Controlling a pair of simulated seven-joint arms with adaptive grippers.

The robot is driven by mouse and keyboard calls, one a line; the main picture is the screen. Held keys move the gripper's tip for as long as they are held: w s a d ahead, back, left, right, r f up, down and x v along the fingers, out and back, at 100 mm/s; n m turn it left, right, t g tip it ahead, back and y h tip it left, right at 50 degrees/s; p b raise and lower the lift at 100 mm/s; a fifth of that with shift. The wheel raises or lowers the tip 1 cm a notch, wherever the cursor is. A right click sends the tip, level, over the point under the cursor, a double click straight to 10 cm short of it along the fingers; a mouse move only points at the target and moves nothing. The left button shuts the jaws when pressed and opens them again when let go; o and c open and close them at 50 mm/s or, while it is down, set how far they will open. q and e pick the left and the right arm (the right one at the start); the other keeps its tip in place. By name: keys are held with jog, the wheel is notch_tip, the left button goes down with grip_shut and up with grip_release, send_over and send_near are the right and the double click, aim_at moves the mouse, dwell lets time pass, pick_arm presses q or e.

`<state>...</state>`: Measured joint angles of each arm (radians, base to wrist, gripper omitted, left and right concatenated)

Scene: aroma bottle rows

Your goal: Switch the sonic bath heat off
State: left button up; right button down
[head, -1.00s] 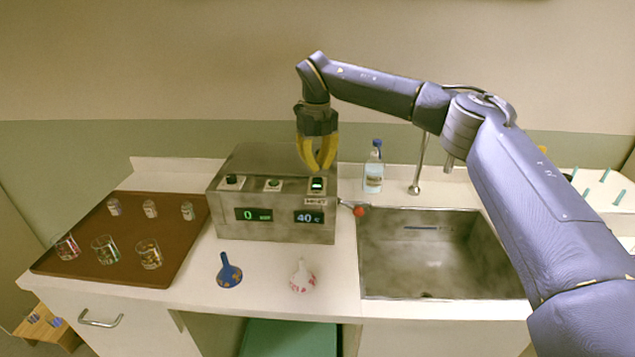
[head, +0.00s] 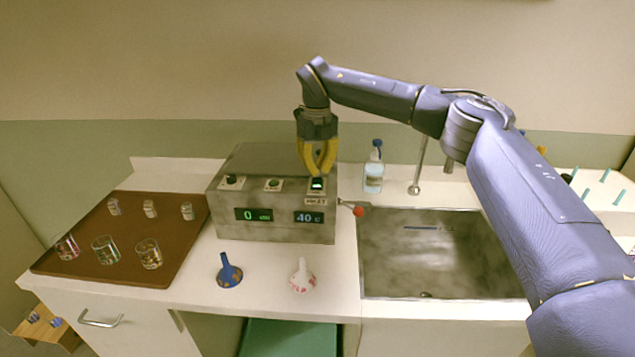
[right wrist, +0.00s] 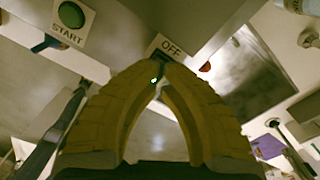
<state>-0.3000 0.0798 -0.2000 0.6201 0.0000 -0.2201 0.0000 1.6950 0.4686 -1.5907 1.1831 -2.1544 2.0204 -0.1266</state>
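The sonic bath (head: 275,225) is a grey metal box on the counter. Its left display shows a green 0 and its right display (head: 308,217) reads 40 C. The heat switch (head: 317,184) is a dark rocker with a lit green part, at the right of the bath's top front. My right gripper (head: 318,175) points down with its yellow fingertips together, at the switch; touching or just above, I cannot tell. In the right wrist view the fingertips (right wrist: 152,65) meet beside an OFF label (right wrist: 170,48), and a green glow shows between the fingers. My left gripper is out of view.
A START button (head: 273,184) and a dark knob (head: 232,181) sit left on the bath. A brown tray (head: 120,275) holds beakers and small bottles. A bottle (head: 373,170) and sink (head: 440,270) are to the right.

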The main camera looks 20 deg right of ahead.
aim_at(318, 180)
jog(key=shift+f, duration=1.65)
dwell(0.9)
jog(key=shift+r, duration=3.55)
